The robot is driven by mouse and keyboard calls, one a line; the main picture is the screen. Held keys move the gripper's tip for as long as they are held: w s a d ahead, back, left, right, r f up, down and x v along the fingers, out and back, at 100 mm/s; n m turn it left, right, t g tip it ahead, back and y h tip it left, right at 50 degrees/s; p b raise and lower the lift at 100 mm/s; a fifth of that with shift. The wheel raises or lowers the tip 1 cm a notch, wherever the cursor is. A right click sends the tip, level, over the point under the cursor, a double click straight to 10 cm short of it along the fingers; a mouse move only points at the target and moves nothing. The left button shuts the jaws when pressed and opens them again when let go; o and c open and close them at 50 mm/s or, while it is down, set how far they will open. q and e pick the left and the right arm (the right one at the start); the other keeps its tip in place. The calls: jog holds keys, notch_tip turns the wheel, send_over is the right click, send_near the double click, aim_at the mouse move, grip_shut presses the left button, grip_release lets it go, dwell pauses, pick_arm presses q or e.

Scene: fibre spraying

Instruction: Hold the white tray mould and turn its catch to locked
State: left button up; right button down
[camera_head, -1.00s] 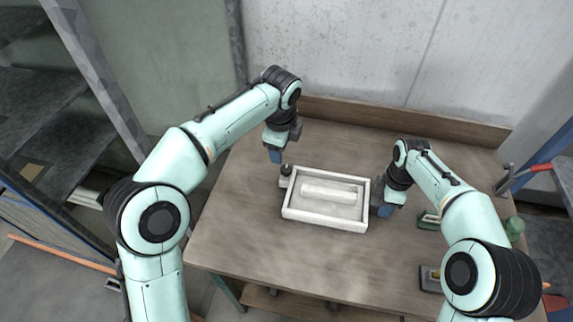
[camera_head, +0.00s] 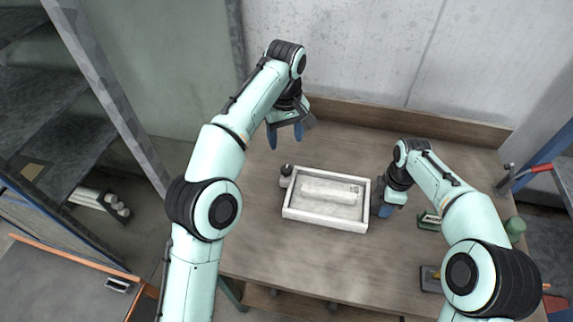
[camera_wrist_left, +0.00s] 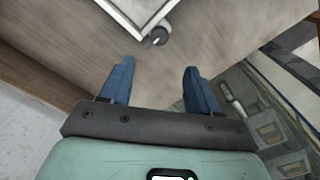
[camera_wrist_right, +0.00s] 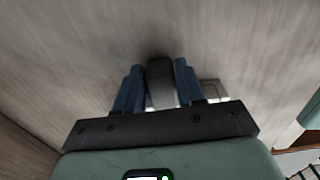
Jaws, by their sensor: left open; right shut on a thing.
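The white tray mould (camera_head: 325,223) lies flat on the workbench in the head view. Its catch, a dark round knob (camera_head: 287,170) on a light mount, is at its far left corner. The knob also shows in the left wrist view (camera_wrist_left: 157,41), with a corner of the tray. My left gripper (camera_head: 286,136) is open and empty, above and behind the catch, not touching it. My right gripper (camera_head: 385,211) is at the tray's right end. The catch setting cannot be told.
The wooden workbench (camera_head: 250,235) is clear to the left and in front of the tray. A green block (camera_head: 429,221), a green round item (camera_head: 515,228) and a dark tool (camera_head: 430,279) are at the right. A wall stands behind. A rack is at the far left.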

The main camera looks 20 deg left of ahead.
aim_at(286, 168)
pick_arm(q)
notch_tip(286, 168, down, 12)
jog(key=shift+d+r+n, duration=0.1)
jog(key=shift+d+n, duration=0.05)
jog(key=shift+n, duration=0.85)
jog(key=shift+c, duration=0.2)
jog(key=c, duration=1)
